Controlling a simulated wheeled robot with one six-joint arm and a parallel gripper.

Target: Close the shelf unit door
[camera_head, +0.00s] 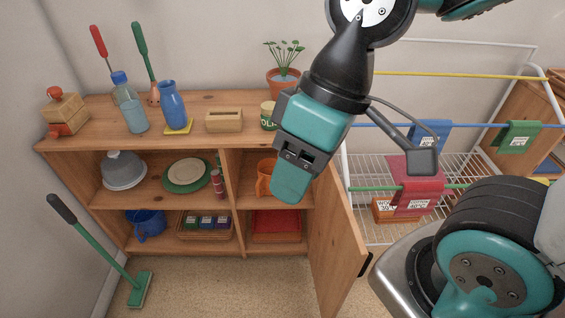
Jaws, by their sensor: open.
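The wooden shelf unit (190,140) stands against the wall, with its top board and open compartments showing. Its door (337,235) hangs at the unit's right side and stands open, swung out toward the camera. A dark handle (366,264) shows at the door's free edge. My gripper (292,182), teal and black, is open and points down in front of the unit's right part. It appears left of and above the door, holding nothing visible. It hides part of the right compartments and the door's upper hinge side.
A plant pot (284,82), a can (269,116) and a blue vase (172,105) stand on top. An orange jug (265,177) is inside, behind my gripper. A drying rack (448,165) with cloths stands right. A green broom (105,250) leans left.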

